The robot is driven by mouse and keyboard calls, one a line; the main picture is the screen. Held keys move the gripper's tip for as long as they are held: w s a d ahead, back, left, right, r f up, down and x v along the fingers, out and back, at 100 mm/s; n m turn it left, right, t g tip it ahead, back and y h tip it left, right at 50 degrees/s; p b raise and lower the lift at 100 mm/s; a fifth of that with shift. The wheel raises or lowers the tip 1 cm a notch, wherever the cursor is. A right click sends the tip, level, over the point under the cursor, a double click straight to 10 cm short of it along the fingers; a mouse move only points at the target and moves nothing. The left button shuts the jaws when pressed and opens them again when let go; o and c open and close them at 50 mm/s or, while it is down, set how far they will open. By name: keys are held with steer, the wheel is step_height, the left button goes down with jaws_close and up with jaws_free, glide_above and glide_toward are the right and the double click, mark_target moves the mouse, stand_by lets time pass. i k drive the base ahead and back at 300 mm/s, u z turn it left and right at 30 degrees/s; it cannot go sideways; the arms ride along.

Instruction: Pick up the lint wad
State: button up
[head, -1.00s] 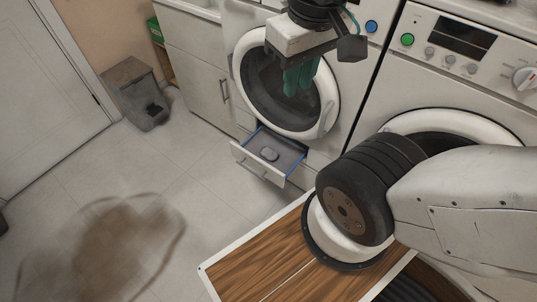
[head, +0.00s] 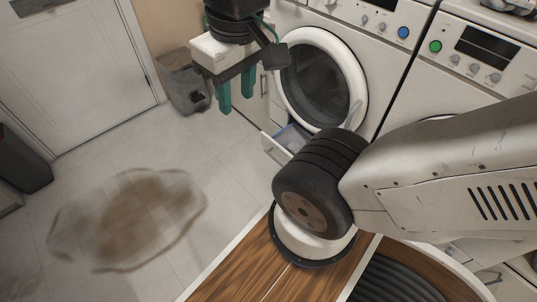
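No lint wad shows clearly now. The small open drawer (head: 275,147) below the left washer is partly covered by my arm, and a grey lump seen in it earlier cannot be made out. My gripper (head: 236,99) hangs at the upper middle, in front of the left washer's left side and the cabinet. Its two green fingers point down, are apart, and have nothing between them. It is above and to the left of the drawer in the picture.
The left washer's round door (head: 322,82) is shut. A grey bin (head: 186,88) stands by the wall, and a darker bin (head: 20,160) is at the left edge. A brown stain (head: 135,218) marks the otherwise clear floor. A white door (head: 75,75) is at the back left.

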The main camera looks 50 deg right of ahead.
mark_target(294, 147)
steer(key=u, duration=0.1)
steer(key=i, duration=3.8)
steer(key=z, duration=4.65)
